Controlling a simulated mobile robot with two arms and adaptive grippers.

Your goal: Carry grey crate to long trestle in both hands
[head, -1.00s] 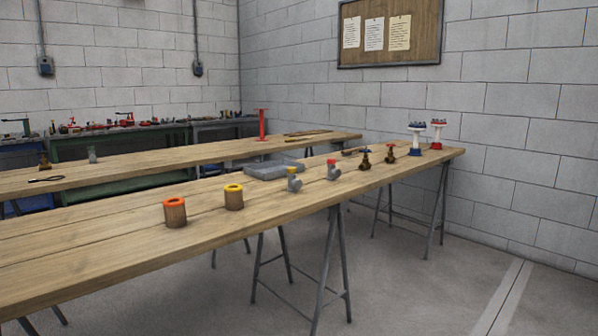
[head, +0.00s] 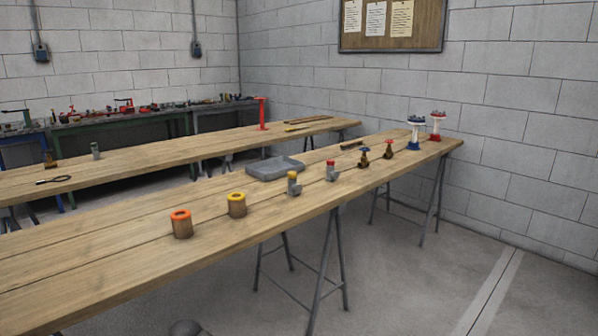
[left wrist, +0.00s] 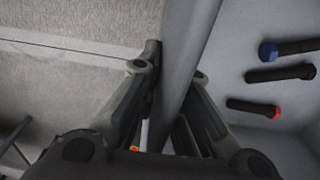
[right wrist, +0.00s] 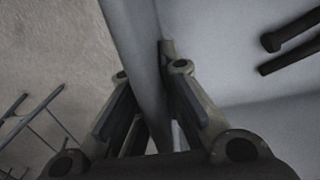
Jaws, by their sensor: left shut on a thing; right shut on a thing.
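The long wooden trestle (head: 110,262) runs across the head view from lower left to the far right. The grey crate is out of the head view. In the left wrist view its grey wall (left wrist: 183,45) stands between the fingers of my left gripper (left wrist: 174,72), which is shut on it. In the right wrist view my right gripper (right wrist: 148,78) is shut on another part of the crate's wall (right wrist: 132,40). Inside the crate lie dark bolts (left wrist: 280,74), some with blue or red ends. The crate's underside is hidden.
On the trestle stand an orange-ringed cylinder (head: 182,226), a yellow-ringed one (head: 237,206), a shallow grey tray (head: 275,169) and several valve fittings (head: 293,184). The trestle's near left top is bare. A second wooden table (head: 130,166) stands behind. Concrete floor (head: 420,290) is clear at right.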

